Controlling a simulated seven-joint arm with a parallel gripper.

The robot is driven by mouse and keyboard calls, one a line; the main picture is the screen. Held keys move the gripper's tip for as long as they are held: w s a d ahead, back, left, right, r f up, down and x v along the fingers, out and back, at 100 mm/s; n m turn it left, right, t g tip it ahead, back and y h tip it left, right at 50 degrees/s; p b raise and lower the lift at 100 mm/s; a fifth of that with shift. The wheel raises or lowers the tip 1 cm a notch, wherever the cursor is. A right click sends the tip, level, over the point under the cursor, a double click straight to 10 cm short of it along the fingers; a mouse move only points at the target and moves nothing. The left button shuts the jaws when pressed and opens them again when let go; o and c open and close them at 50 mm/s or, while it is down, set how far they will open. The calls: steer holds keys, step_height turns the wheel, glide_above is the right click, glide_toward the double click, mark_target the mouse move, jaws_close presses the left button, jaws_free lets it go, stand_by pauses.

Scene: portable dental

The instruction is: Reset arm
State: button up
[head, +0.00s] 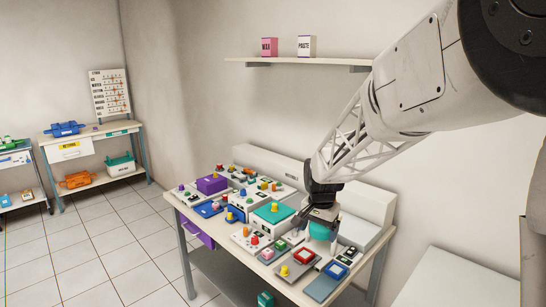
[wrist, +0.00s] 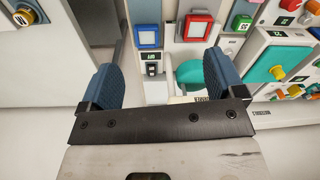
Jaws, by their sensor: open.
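My arm reaches in from the upper right of the head view. My gripper (head: 318,222) hangs over the right part of the crowded workbench (head: 178,207). In the wrist view my gripper (wrist: 160,80) has its two blue pads wide apart, with nothing held between them. A rounded teal part (wrist: 188,72) shows beyond the right pad, partly hidden by it; whether they touch I cannot tell. A small dark switch (wrist: 152,68) lies beyond the gap between the pads.
Red (head: 305,257) and blue (head: 337,270) square buttons sit on panels near the bench's front right. A teal box with a yellow knob (head: 273,212) stands left of my gripper. A wall shelf (head: 290,61) holds two boxes. Open floor lies left of the bench.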

steer(key=s+d+r+n+t, duration=0.15)
steer(key=s+r, duration=0.25)
steer(key=s, duration=0.6)
steer(key=s+d+r+n+g, duration=0.15)
steer(key=s+r, duration=0.25)
steer(key=s, duration=0.5)
steer(key=s+d+n+t, duration=0.1)
steer(key=s+d+n, duration=0.1)
steer(key=s, duration=1.5)
steer(key=shift+s+d+n+t, duration=0.15)
steer(key=shift+s+n+t, duration=0.2)
steer(key=shift+n, duration=0.45)
steer(key=shift+w, duration=0.1)
